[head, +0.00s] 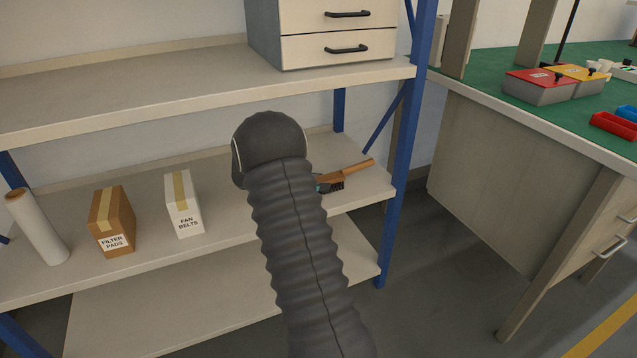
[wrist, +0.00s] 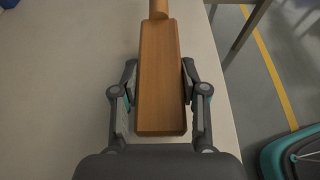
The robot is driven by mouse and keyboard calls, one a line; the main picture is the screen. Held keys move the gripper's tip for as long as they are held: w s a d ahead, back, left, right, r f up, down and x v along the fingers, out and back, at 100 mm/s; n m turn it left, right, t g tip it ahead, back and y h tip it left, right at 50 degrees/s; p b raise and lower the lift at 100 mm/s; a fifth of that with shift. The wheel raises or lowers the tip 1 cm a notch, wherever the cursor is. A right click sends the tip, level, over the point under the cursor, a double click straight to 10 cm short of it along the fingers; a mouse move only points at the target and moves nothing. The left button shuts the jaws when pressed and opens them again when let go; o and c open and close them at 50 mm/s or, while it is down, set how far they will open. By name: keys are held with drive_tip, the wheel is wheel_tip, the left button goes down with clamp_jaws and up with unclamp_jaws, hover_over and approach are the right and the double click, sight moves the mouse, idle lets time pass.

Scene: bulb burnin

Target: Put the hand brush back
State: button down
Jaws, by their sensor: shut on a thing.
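The hand brush (head: 357,170) has a brown wooden back and handle with dark bristles. In the head view it is over the right end of the middle shelf (head: 228,205), its handle pointing right and slightly up. In the wrist view its wooden back (wrist: 160,85) lies between the two fingers of my gripper (wrist: 159,88), which is shut on it, and the handle points away. In the head view my dark arm hides most of the gripper and part of the brush. I cannot tell whether the bristles touch the shelf.
A filter pads box (head: 111,222), a fan belts box (head: 184,204) and a white roll (head: 38,228) stand left on the middle shelf. A blue post (head: 403,140) rises at the right. A drawer unit (head: 325,32) sits above. A green-topped bench (head: 480,75) stands right.

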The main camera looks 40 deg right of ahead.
drive_tip(key=shift+f, duration=0.15)
drive_tip(key=c, duration=0.6)
unclamp_jaws()
